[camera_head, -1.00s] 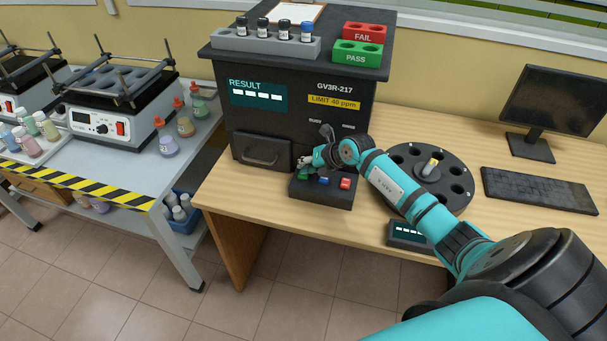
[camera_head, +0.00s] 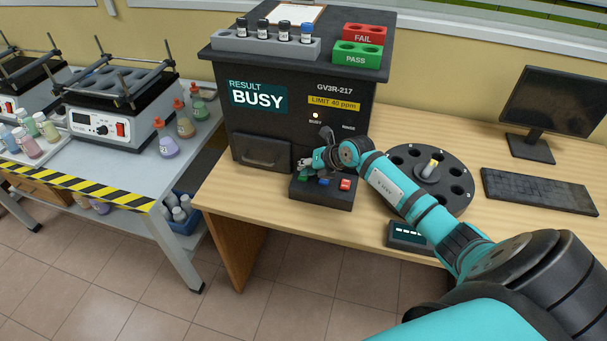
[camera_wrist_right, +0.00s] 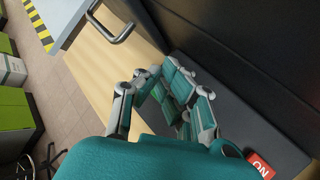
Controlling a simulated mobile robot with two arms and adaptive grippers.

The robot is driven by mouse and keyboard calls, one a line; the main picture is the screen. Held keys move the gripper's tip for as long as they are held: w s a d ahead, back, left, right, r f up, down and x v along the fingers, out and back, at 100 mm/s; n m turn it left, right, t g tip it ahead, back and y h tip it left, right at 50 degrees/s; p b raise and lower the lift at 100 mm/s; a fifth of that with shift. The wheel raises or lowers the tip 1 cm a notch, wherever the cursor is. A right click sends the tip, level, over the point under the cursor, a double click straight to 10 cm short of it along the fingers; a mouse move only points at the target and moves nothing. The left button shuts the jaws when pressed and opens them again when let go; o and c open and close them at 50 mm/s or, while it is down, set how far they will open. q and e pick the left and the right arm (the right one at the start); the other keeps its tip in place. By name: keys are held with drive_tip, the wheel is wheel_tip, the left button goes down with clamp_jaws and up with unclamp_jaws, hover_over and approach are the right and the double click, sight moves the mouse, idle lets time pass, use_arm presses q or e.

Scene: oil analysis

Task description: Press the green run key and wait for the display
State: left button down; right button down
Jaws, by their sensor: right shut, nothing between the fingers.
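The dark analyser (camera_head: 300,105) stands on the wooden bench, and its teal display (camera_head: 258,96) reads RESULT BUSY. The BUSY lamp (camera_head: 315,115) is lit white. A black key box (camera_head: 325,198) sits in front of it with a green key (camera_head: 303,176), a blue key (camera_head: 324,181) and a red key (camera_head: 345,184). My right gripper (camera_head: 304,164) is shut and empty, its tips at the green key; they hide part of it, and I cannot tell contact. The right wrist view shows the shut fingers (camera_wrist_right: 165,75) over the box. My left gripper is out of view.
A black carousel (camera_head: 455,195) with one vial stands right of the box, partly behind my right arm. A small display unit (camera_head: 408,236) sits at the bench front. Vials in a grey rack (camera_head: 262,44) and the red FAIL (camera_head: 365,32) and green PASS (camera_head: 358,52) racks stand on the analyser.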

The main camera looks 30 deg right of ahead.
drive_tip(key=shift+r+p, duration=0.6)
drive_tip(key=shift+r, duration=0.15)
wheel_tip(320, 180, up, 5)
drive_tip(key=p, duration=0.4)
drive_tip(key=shift+r+p, duration=0.1)
drive_tip(key=shift+p, duration=0.3)
